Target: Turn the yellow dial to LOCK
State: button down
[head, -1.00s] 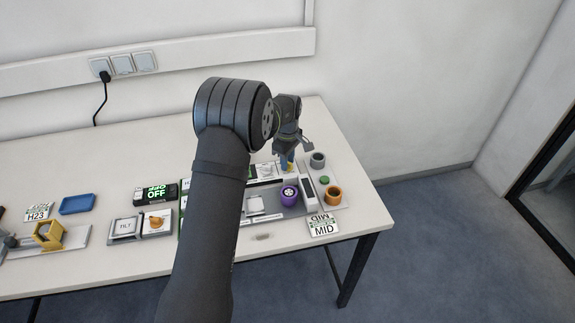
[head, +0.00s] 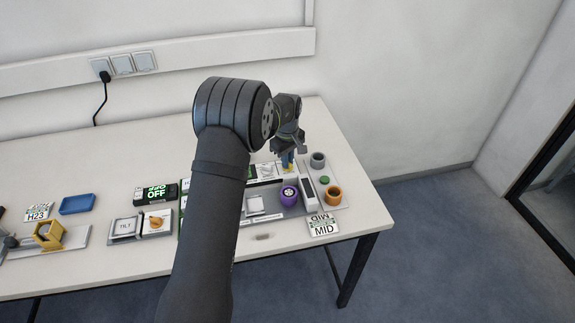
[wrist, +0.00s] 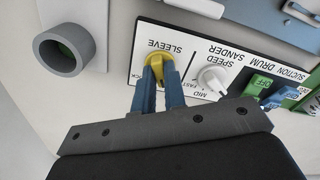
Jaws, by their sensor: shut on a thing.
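The yellow dial (wrist: 156,66) sits on a white panel (wrist: 196,46) marked SLEEVE, which appears upside down in the wrist view. My gripper (wrist: 159,74) is shut on the dial, with one blue finger on each side of it. The end of a label, "CK", shows just left of the fingers; the rest of that word is hidden. The dial's exact pointing direction is hard to tell. In the head view my gripper (head: 288,163) reaches down to the back of the machine, and my arm covers part of the panel.
Beside the dial is a white SANDER SPEED knob (wrist: 212,78), then a green OFF switch (wrist: 256,85). A grey cup (wrist: 65,49) stands left of the panel. In the head view a purple wheel (head: 289,195) and an orange cup (head: 333,192) stand nearby.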

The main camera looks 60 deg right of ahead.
jog(key=m, duration=0.4)
jog(key=shift+m, duration=0.3)
jog(key=m, duration=0.4)
jog(key=shift+m, duration=0.4)
jog(key=m, duration=0.4)
jog(key=c, duration=1.9)
grip_release()
jog(key=shift+m, duration=0.5)
jog(key=o, duration=0.3)
jog(key=shift+r, duration=3.5)
